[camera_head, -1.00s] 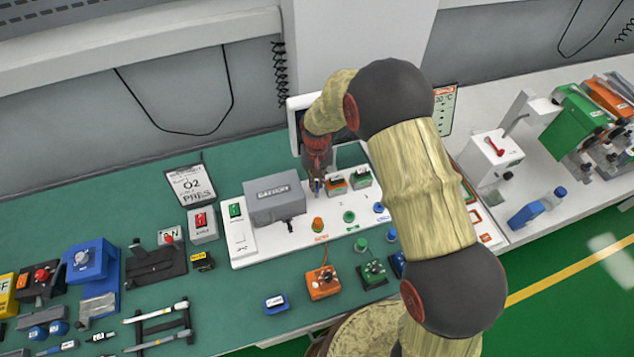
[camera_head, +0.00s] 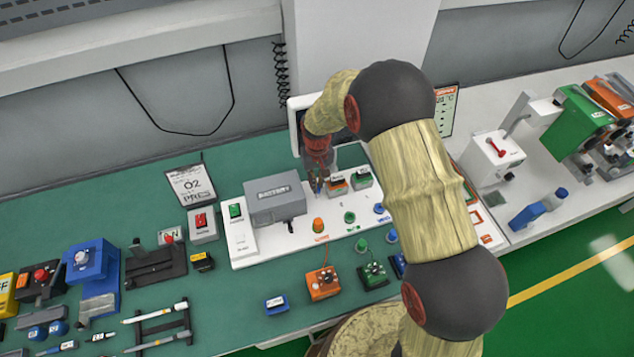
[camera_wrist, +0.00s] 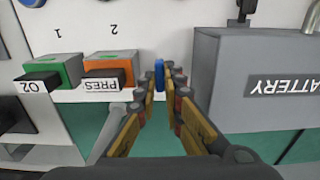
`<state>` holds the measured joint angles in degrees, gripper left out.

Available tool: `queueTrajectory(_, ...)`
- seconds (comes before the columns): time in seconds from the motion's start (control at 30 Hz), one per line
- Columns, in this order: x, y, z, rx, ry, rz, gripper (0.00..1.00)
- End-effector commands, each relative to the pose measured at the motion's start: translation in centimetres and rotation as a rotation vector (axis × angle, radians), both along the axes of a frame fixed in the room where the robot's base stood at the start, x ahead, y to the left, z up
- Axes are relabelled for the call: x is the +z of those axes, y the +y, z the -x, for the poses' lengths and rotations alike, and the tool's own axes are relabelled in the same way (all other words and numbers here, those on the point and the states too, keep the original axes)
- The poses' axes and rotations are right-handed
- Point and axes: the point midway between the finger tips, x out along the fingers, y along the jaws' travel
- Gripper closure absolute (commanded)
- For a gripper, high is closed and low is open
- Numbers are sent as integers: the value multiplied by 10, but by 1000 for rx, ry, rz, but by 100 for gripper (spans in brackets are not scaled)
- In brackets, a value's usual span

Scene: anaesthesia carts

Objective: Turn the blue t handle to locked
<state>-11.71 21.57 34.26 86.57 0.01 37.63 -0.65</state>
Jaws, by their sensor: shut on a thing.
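The blue t handle (camera_wrist: 159,75) shows in the wrist view as a narrow upright blue piece between my fingertips, against the white panel. My gripper (camera_wrist: 159,80) is shut on it, with a finger on each side. In the head view my gripper (camera_head: 318,186) is at the white board, between the grey battery box and the orange block. The handle is too small and covered there to read its angle. I see no locked marking in either view.
The grey battery box (camera_wrist: 262,80) is close right of my gripper in the wrist view. The orange block (camera_wrist: 112,68) and green block (camera_wrist: 52,70) are to its left. In the head view, orange, green and blue knobs (camera_head: 318,225) stand in front.

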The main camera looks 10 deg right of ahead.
Motion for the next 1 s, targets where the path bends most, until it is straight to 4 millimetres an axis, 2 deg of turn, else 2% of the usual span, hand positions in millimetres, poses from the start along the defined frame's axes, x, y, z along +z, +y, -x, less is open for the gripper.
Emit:
queueTrajectory(0.33,1,0,-1,0,-2,0,73)
queueTrajectory(0.67,2,0,-1,0,-1,0,73)
queueTrajectory(0.87,27,0,-2,-1,-5,-1,73)
queueTrajectory(1.0,56,0,-1,0,-4,-1,73)
